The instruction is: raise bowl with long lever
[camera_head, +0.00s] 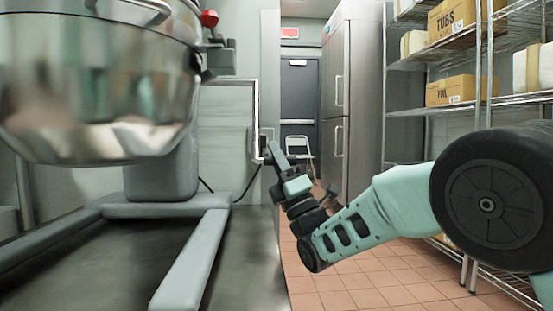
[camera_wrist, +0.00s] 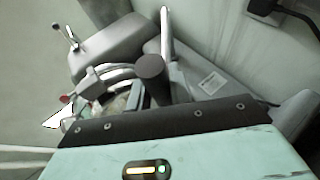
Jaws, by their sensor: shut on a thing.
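The bowl (camera_head: 95,100) is large, shiny metal and fills the upper left of the head view, held above the mixer's grey base legs (camera_head: 195,265). The long lever (camera_head: 256,115) is a thin metal bar that runs right from the mixer and bends straight down. My gripper (camera_head: 269,150) is at the lower end of this bar, shut on the lever. In the wrist view a dark round-ended cylinder (camera_wrist: 150,68) stands in front of my gripper, close to a pale metal rod (camera_wrist: 165,25). The fingertips are largely hidden there.
The mixer's grey column (camera_head: 165,172) stands behind the bowl. A wire shelf (camera_head: 450,110) with boxes is at right, behind my arm. A steel fridge (camera_head: 345,100) and a folding chair (camera_head: 299,150) are farther back. Tiled floor (camera_head: 340,285) is open below my arm.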

